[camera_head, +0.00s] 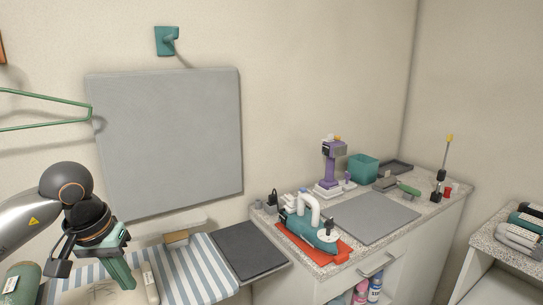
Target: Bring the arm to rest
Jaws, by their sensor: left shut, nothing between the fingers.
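My left arm (28,213) comes in from the left edge, low in the picture. Its left gripper (123,280) points down with its teal fingers together. It is shut and holds nothing. The fingertips are in front of a beige item (88,292) on a blue-and-white striped surface (200,272); whether they touch it I cannot tell. My right gripper and arm are not in view.
A dark grey pad (247,250) lies right of the stripes. Farther right, a counter (345,262) bears a teal device on a red mat (333,256), a purple device (329,168) and a teal bin (363,168). A green hanger (45,97) is near the left wall.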

